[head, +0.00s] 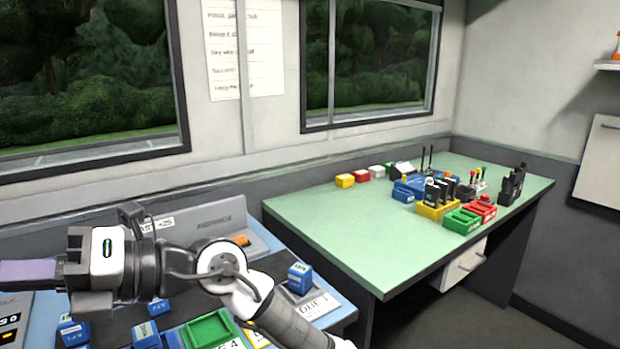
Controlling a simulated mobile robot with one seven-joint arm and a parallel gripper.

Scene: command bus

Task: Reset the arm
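My arm (285,318) rises from the lower right and bends left over the blue desk. My gripper (65,270) is at the far left, above the desk, with its hand pointing left. A flat purple-grey piece (30,272) extends from the hand to the picture's left edge. I cannot tell whether it is a finger or something held. The fingertips are not clearly shown, so open or shut is unclear.
Under the arm, the blue desk (338,303) carries several blue blocks (299,278), a green tray (207,331) and a grey panel (215,222). A green-topped table (345,236) at right holds coloured bins and radios at its far end; its near part is clear.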

